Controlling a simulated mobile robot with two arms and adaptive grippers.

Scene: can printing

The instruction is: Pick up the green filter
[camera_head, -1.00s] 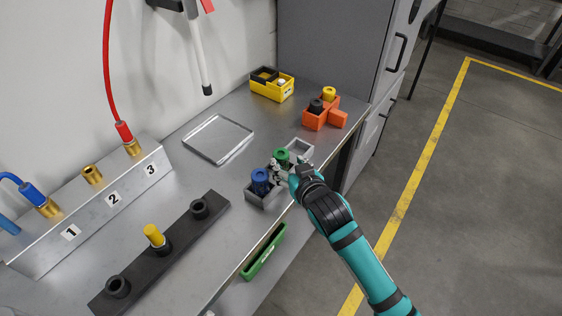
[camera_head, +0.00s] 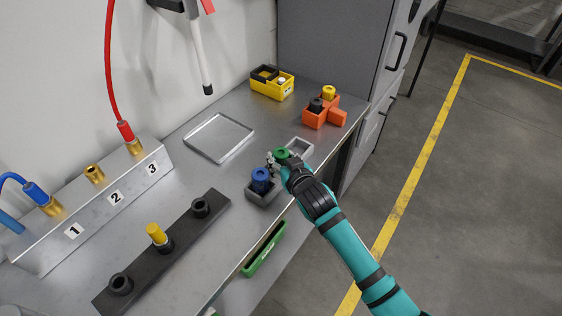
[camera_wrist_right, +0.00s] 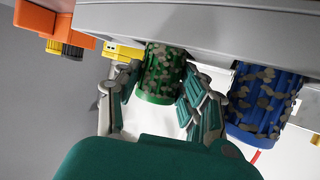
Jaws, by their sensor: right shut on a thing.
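The green filter (camera_head: 281,153) stands in the grey holder near the table's front edge, between my right gripper's fingers. In the wrist view the green filter (camera_wrist_right: 160,75) is a speckled cylinder with a finger on each side. My right gripper (camera_head: 280,161) is shut on it; its fingers (camera_wrist_right: 162,95) hide part of the filter in the head view. I cannot tell whether the filter is clear of its holder. My left gripper is not in view.
A blue filter (camera_head: 260,177) stands close beside, in a grey box (camera_head: 262,198). An empty grey compartment (camera_head: 300,148) lies just behind. An orange box (camera_head: 318,121) and a yellow box (camera_head: 271,91) stand farther back. A flat tray (camera_head: 219,138) lies left.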

